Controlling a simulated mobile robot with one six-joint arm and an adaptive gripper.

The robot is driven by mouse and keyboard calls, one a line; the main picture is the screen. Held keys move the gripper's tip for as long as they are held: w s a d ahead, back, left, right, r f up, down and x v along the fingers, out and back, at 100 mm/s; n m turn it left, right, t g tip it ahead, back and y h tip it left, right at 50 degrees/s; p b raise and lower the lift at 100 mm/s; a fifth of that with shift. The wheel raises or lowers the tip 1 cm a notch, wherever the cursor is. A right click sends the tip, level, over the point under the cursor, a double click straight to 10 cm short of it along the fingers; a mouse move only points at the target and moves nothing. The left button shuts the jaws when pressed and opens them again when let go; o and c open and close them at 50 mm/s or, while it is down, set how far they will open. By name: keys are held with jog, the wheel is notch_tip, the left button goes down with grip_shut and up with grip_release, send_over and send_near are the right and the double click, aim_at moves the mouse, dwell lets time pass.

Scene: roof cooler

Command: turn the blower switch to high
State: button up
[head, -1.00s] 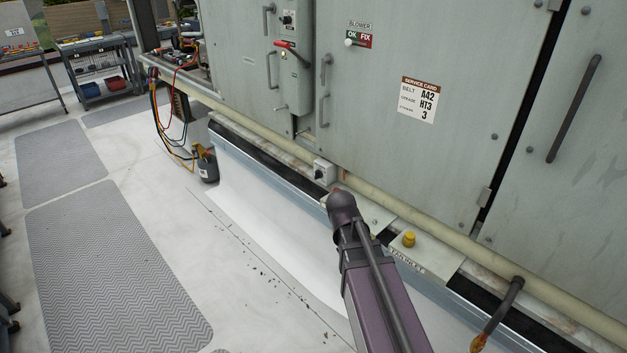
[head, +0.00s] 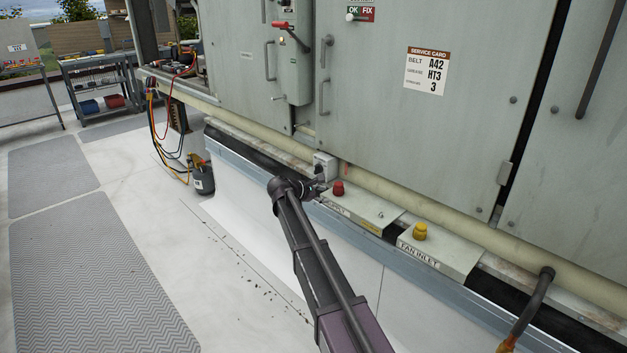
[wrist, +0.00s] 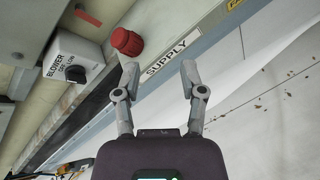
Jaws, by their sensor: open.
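The blower switch (head: 325,160) is a small grey-white box with a dark knob, low on the cooler wall in the head view. In the wrist view the blower switch (wrist: 82,55) is at the left, its label reading BLOWER, OFF and LOW; the rest of the lettering is hidden or too small. Its black knob (wrist: 75,74) faces the camera; its exact setting is unclear. My gripper (wrist: 159,68) is open and empty, its fingers apart over the SUPPLY label and to the right of the switch. In the head view my gripper (head: 314,187) is small, just below the switch.
A red knob (wrist: 127,42) stands close to my left fingertip, on the SUPPLY ledge (head: 362,212). A yellow knob (head: 420,232) stands on the FAN INLET ledge. A pale pipe (head: 400,203) runs along the wall.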

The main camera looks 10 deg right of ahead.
aim_at(315, 167)
jog(key=w+a+f+n+t+h+b, duration=0.1)
jog(key=w+a+n+t+b, duration=0.1)
jog(key=w+a+n+b, duration=0.2)
jog(key=w+a+f+n+t+h+b, duration=0.1)
jog(key=w+a+n+b, duration=0.3)
jog(key=w, duration=0.7)
jog(key=shift+w+a+n+t+h+b, duration=0.25)
jog(key=shift+a+n+t+h+b, duration=0.15)
jog(key=shift+a+t+h, duration=0.65)
jog(key=shift+w+y, duration=0.1)
jog(key=shift+y, duration=0.25)
jog(key=x, duration=1.3)
jog(key=shift+d+f, duration=0.1)
jog(key=shift+d, duration=0.15)
